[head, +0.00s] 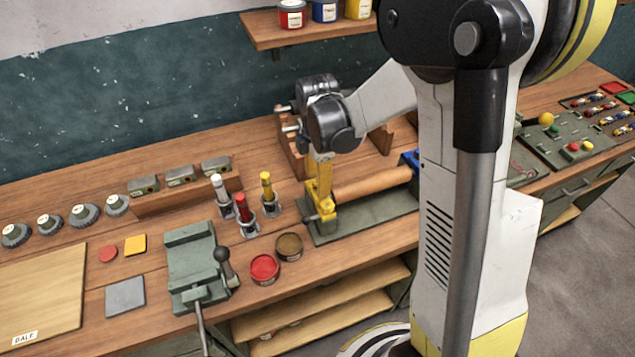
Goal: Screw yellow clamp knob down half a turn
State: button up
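A yellow clamp (320,188) stands upright at the left end of a green base plate (350,226), at one end of a wooden roller (372,183). A small yellow part juts out near its foot. My arm reaches in from the right, and its dark wrist (330,123) is right above the clamp's top. The wrist hides the upper end of the clamp, and I cannot make out a knob there. My fingers are not clear, so I cannot tell whether they touch the clamp or are open or shut.
A blue clamp (411,160) is at the roller's right end. White, red and yellow (267,190) handled tools stand just left of the yellow clamp. A wooden rack (290,155) is behind.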

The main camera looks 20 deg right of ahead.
jog(key=shift+f, duration=0.25)
grip_shut()
